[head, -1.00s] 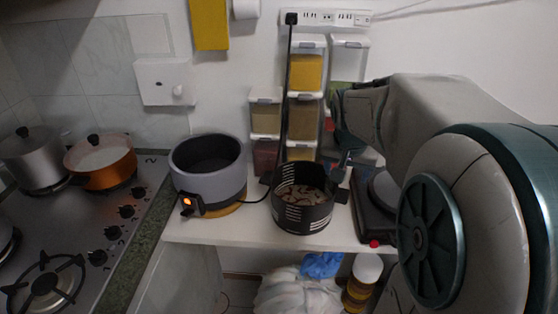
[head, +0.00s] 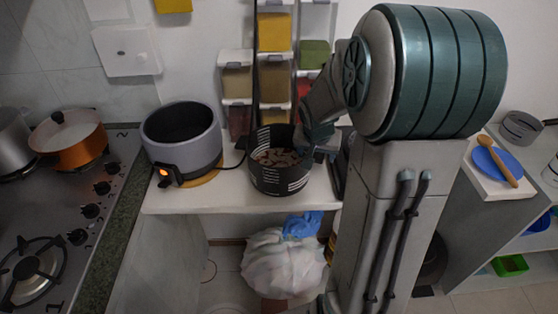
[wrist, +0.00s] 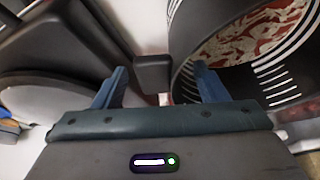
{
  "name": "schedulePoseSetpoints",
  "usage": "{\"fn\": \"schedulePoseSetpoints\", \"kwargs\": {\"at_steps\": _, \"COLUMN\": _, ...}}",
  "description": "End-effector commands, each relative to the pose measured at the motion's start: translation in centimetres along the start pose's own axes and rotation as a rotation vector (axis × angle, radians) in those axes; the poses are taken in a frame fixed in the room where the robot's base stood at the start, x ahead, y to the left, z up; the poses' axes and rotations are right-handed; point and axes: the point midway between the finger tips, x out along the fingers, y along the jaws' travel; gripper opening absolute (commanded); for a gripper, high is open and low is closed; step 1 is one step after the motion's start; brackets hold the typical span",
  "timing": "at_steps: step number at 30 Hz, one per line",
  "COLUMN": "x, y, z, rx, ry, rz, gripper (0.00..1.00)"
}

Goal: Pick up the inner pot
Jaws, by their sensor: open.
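The inner pot (head: 282,180), black with pale slots on its side and brownish pieces inside, stands upright on the white counter. In the wrist view its slotted wall (wrist: 272,75) and reddish, pale contents fill the right side. My gripper (wrist: 160,84) is open and empty at the pot's right side as the head view shows it. In the wrist view, a dark block (wrist: 153,73), which looks like the pot's handle, shows between the two blue fingers. The right finger overlaps the pot's wall; I cannot tell whether it touches. In the head view my gripper (head: 304,142) partly hides the pot's right rim.
A grey cooker (head: 182,138) with an orange light stands left of the pot. Spice dispensers (head: 274,75) rise behind it. A dark appliance (wrist: 60,45) is close on the other side of my gripper. An orange pan (head: 70,140) sits on the stove. A white bag (head: 283,262) lies below.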

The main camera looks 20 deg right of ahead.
Motion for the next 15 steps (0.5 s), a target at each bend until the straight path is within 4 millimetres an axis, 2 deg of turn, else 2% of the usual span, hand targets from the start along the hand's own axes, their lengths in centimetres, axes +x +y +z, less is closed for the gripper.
{"fn": "schedulePoseSetpoints", "kwargs": {"at_steps": 3, "x": 0.63, "y": 0.02, "z": 0.03, "rx": 0.001, "ry": -0.001, "rz": 0.000, "gripper": 0.66}}
{"fn": "schedulePoseSetpoints", "kwargs": {"at_steps": 9, "x": 0.64, "y": 0.03, "z": 0.02, "rx": 0.001, "ry": 0.000, "rz": 0.000, "gripper": 0.66}}
{"fn": "schedulePoseSetpoints", "kwargs": {"at_steps": 10, "x": 0.64, "y": 0.03, "z": 0.02, "rx": 0.001, "ry": 0.000, "rz": 0.000, "gripper": 0.63}}
{"fn": "schedulePoseSetpoints", "kwargs": {"at_steps": 15, "x": 0.63, "y": 0.03, "z": 0.02, "rx": 0.001, "ry": 0.000, "rz": 0.000, "gripper": 0.16}}
